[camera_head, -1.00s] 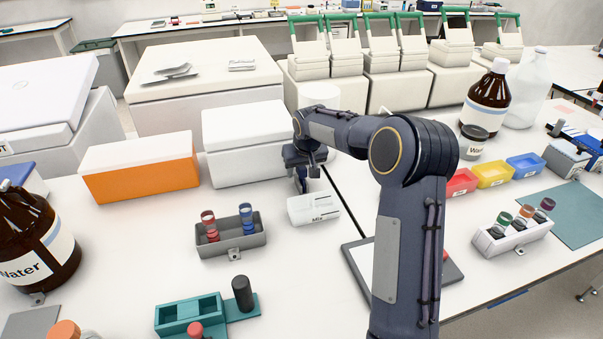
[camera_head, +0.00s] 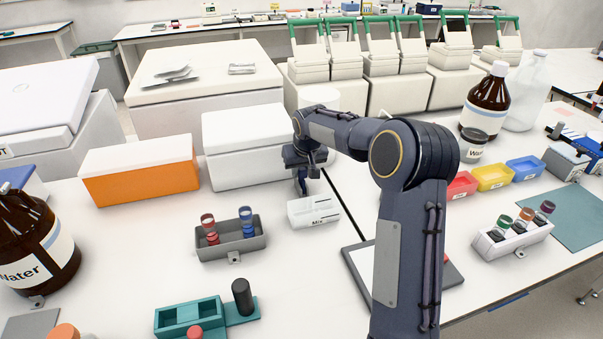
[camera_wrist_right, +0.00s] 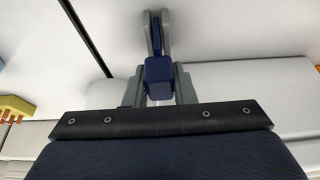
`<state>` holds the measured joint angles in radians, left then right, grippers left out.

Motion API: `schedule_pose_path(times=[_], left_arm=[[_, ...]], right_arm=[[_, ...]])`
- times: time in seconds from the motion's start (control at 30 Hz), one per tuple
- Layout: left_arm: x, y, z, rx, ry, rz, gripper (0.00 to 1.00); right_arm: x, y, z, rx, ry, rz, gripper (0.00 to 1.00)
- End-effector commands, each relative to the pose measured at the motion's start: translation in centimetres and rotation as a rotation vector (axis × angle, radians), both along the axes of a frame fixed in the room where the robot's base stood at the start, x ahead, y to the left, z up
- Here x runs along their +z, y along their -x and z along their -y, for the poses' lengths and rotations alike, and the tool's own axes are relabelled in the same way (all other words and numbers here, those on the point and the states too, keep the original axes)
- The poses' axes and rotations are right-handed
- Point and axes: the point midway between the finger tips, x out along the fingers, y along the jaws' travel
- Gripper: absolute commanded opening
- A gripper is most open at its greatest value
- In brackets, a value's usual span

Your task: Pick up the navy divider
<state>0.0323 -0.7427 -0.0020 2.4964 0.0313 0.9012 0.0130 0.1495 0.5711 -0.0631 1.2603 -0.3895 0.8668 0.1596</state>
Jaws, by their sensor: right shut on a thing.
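The navy divider (camera_wrist_right: 158,72) shows in the right wrist view as a small dark blue block between the fingers of my right gripper (camera_wrist_right: 158,85). The gripper is shut on it. In the head view my right gripper (camera_head: 303,184) points down behind the white box marked Mix (camera_head: 314,211), in front of the large white box. The divider is too small and too covered by the gripper to make out there. I cannot tell whether it touches the table. My left gripper is not in view.
A grey rack (camera_head: 231,244) with red and blue tubes stands left of the Mix box. A large white box (camera_head: 245,145) is just behind the gripper, beside an orange-fronted box (camera_head: 141,180). A dark-edged tablet (camera_head: 355,264) lies to the right. Bare table lies between them.

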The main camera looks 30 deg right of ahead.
Motion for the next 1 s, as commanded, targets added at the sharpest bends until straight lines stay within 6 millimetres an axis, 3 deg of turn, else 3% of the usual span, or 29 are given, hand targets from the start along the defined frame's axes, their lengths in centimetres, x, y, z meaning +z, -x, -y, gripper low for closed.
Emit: schedule_pose_path(times=[0.17,0.47,0.7,1.0], left_arm=[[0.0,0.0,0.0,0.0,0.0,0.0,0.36],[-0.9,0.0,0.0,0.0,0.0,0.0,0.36],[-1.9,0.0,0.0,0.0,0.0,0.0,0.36],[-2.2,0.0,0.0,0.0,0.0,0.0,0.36]], right_arm=[[2.7,0.1,-0.1,0.001,0.001,0.005,0.14],[8.6,3.4,-4.2,0.004,0.001,0.006,0.14],[10.8,7.0,-8.6,0.004,-0.001,0.004,0.14],[12.1,8.8,-10.7,0.001,0.0,0.001,0.14]])
